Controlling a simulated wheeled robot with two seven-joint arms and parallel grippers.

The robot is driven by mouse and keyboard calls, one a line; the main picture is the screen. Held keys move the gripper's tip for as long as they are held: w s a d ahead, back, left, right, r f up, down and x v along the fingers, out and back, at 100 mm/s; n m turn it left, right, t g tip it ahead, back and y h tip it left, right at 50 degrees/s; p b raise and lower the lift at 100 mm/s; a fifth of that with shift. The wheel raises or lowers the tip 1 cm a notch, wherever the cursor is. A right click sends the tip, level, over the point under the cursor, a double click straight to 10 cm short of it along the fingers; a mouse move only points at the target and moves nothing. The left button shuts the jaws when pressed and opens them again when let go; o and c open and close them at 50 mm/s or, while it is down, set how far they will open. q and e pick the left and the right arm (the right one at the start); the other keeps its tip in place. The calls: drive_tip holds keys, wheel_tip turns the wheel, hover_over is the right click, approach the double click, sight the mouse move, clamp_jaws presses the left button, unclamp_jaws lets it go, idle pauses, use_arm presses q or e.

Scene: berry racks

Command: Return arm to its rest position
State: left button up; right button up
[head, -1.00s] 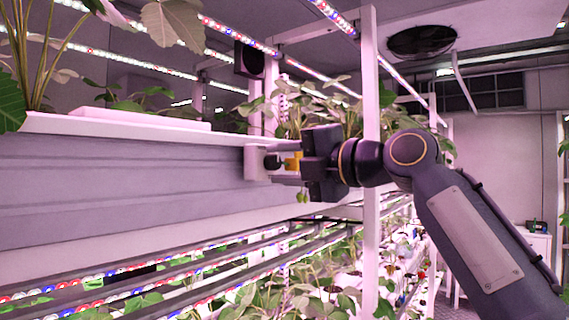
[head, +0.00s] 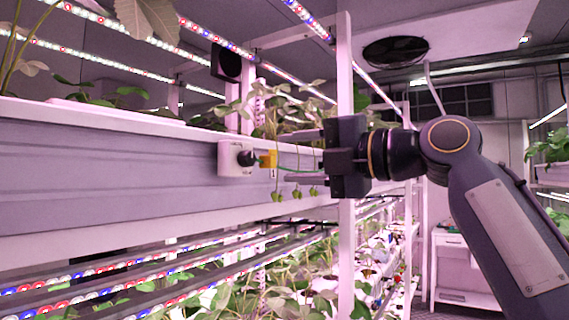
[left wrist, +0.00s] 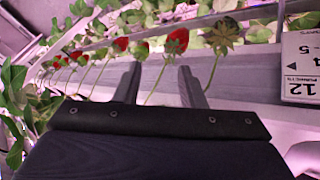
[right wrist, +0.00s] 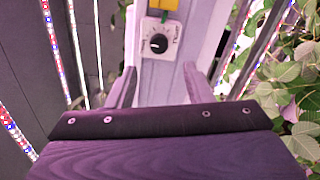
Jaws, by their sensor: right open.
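My right gripper (head: 305,158) is in the head view, level with the upper rack trough and pointing left. Its fingers are apart and nothing is between them. In the right wrist view, the box's dial (right wrist: 159,43) lies ahead of the open fingers (right wrist: 170,88). My left gripper (left wrist: 165,85) shows only in the left wrist view. Its fingers are apart and empty, with red strawberries (left wrist: 177,40) and stems beyond them.
A white rack post (head: 346,250) stands right beside my right gripper. The long trough (head: 100,175) fills the left side. Leafy plants (head: 290,295) and LED strips lie below. A small white table (head: 455,265) stands at the back right, with open aisle near it.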

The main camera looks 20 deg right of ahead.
idle(0.4)
drive_tip(key=s+f+m+g+h, duration=0.25)
drive_tip(key=f+m, duration=0.55)
drive_tip(key=f, duration=0.6)
drive_tip(key=s+f+m+g+h, duration=0.25)
drive_tip(key=f+m, duration=0.55)
drive_tip(key=f, duration=0.5)
drive_tip(key=s+f+m+g, duration=0.1)
drive_tip(key=s+f+m, duration=0.3)
drive_tip(key=f, duration=0.5)
drive_tip(key=s+f+m+g+h, duration=0.1)
drive_tip(key=s+f+m, duration=0.4)
drive_tip(key=f, duration=0.5)
drive_tip(key=s+d+f+m+g+h, duration=0.1)
drive_tip(key=s+f+m, duration=0.4)
drive_tip(key=s+f, duration=0.2)
wheel_tip(320, 180, down, 3)
drive_tip(key=shift+s+r+g, duration=0.2)
drive_tip(key=shift+g, duration=0.1)
